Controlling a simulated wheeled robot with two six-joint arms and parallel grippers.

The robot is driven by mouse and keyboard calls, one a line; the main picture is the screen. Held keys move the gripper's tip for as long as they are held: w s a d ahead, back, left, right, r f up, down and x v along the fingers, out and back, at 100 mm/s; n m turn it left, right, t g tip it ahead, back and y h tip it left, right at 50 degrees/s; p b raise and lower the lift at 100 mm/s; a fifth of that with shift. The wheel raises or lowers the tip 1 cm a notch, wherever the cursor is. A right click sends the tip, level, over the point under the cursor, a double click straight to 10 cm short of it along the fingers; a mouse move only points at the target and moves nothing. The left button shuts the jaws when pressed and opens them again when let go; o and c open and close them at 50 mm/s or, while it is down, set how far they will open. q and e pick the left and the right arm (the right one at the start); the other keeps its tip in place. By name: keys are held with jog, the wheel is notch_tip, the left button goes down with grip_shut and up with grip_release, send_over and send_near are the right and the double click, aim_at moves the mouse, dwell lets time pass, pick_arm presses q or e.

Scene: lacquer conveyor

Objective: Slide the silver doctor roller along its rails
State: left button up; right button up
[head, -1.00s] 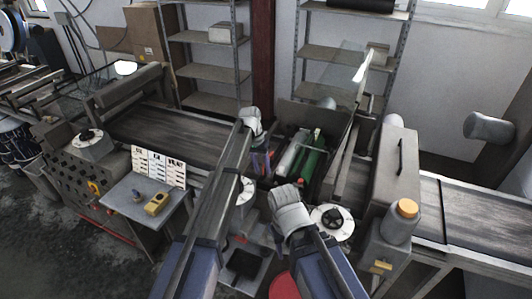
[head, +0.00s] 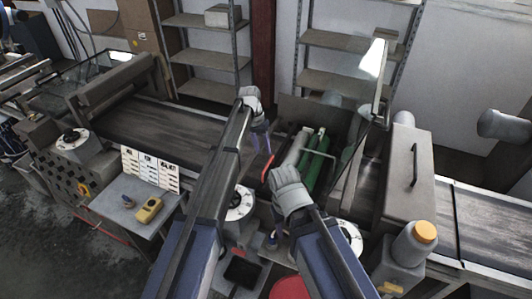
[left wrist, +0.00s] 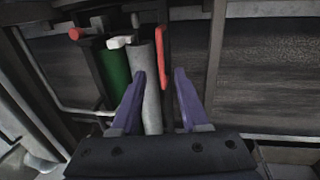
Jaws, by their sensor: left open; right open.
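The silver doctor roller (head: 297,146) lies beside a green roller (head: 316,164) in the machine's open bay in the head view. In the left wrist view the silver roller (left wrist: 151,95) runs lengthwise below my left gripper, left of centre between the fingers. My left gripper (head: 260,144) is open, with purple fingers pointing down beside the silver roller; its fingers also show in the left wrist view (left wrist: 160,98). They look apart from the roller. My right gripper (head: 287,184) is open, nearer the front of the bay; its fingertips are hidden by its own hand.
A red handle (left wrist: 163,58) stands just right of the silver roller. A white handle (left wrist: 120,42) and a red knob (left wrist: 76,33) are at the rollers' far end. A tilted panel (head: 375,75) rises behind.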

aim_at(267, 165)
pick_arm(q)
jog(key=shift+w, duration=0.25)
pick_arm(e)
jog(key=shift+w, duration=0.25)
pick_arm(q)
jog(key=shift+s, duration=0.1)
pick_arm(e)
jog(key=shift+s, duration=0.1)
pick_arm(q)
jog(key=f+b, duration=0.2)
jog(key=d+f+b, duration=0.1)
jog(key=f+b, duration=0.4)
jog(key=shift+s+d+f+b, duration=0.2)
jog(key=shift+s+f+b, duration=0.05)
jog(key=shift+b, duration=0.1)
pick_arm(e)
notch_tip(267, 165, down, 8)
jog(key=shift+r, duration=0.2)
pick_arm(q)
grip_shut()
dwell(0.4)
